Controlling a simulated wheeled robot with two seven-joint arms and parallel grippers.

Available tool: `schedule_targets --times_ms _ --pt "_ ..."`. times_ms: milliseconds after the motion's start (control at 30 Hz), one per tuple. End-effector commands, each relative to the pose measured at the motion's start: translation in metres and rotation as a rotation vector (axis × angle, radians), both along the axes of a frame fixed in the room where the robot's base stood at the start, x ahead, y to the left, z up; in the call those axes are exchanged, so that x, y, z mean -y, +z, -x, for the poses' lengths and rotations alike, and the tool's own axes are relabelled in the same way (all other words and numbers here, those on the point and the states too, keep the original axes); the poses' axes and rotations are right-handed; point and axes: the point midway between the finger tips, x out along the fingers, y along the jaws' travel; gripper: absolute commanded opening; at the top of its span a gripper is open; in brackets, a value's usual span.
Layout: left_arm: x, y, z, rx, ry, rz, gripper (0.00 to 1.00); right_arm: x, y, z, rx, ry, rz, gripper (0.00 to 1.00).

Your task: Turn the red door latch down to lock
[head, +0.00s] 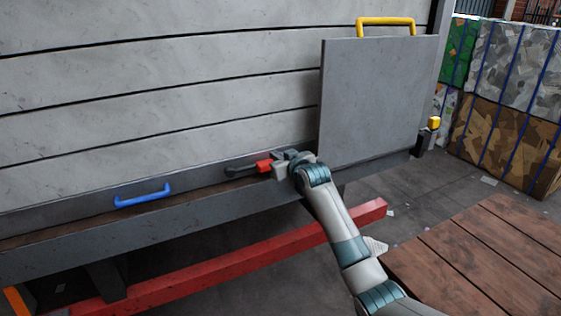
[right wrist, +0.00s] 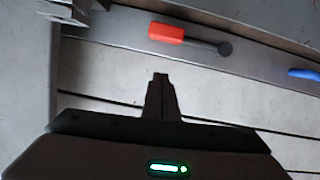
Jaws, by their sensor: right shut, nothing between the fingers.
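The door latch has a red grip (head: 264,166) and a dark arm running left to a round pivot in the head view. It lies roughly level along the grey rail. The red grip also shows in the right wrist view (right wrist: 166,33), with the pivot to its right. My right gripper (head: 280,163) is beside the grip's right end in the head view. In the right wrist view its shut fingers (right wrist: 160,78) are empty, with a visible gap in the picture between them and the grip. My left gripper is not in view.
A blue handle (head: 142,194) sits on the rail to the left. A grey panel (head: 370,100) with a yellow handle (head: 386,20) stands at the right. A red beam (head: 220,264) runs below. Wooden boards (head: 490,250) and strapped bales (head: 510,125) are farther right.

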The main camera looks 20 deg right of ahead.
Motion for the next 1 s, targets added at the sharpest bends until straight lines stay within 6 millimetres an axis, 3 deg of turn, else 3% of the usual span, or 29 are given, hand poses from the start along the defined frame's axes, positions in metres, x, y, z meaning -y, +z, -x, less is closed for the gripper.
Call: schedule_targets --times_ms 333,1000 --pt "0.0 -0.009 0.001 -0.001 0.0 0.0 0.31 0.002 0.006 0.028 0.0 -0.001 0.0 0.0" --pt "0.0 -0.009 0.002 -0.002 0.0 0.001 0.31 0.001 0.003 0.03 -0.005 -0.002 -0.001 0.0"
